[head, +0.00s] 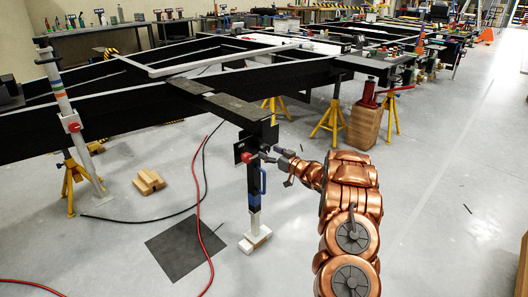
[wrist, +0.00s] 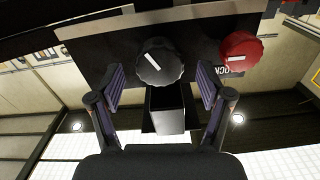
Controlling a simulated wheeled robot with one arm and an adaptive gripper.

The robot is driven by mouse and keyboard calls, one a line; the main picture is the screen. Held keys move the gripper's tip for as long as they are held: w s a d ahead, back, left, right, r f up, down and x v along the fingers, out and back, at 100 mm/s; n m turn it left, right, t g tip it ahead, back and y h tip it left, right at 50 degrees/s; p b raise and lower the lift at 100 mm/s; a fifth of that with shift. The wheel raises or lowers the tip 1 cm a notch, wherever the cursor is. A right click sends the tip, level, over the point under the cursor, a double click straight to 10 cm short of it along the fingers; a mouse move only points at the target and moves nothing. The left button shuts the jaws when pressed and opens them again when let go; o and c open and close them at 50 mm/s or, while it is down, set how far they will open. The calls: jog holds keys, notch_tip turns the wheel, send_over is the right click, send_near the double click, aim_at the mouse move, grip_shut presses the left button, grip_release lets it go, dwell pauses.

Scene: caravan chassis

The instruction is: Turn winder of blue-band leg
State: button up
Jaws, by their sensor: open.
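The blue-band leg (head: 255,205) stands upright under the near corner of the black chassis frame, its foot on a pale block. In the wrist view a round black ribbed knob (wrist: 160,62) with a white mark, likely the winder, sits on a dark plate. A red knob (wrist: 240,50), also marked white, is to its right beside a label partly reading "LOCK". My gripper (head: 284,158) is at the leg's upper part, from the right. In the wrist view its open fingers (wrist: 160,84) stand on both sides below the black knob, with visible gaps and nothing held.
Another leg (head: 66,105) with coloured bands and a red knob stands at left. Yellow stands (head: 330,118) and a wooden block (head: 366,125) are behind my arm. A red hose (head: 197,195) and a dark mat (head: 184,248) lie left of the leg.

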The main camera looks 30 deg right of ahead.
aim_at(266, 150)
jog(key=shift+x, duration=1.7)
jog(key=c, duration=1.2)
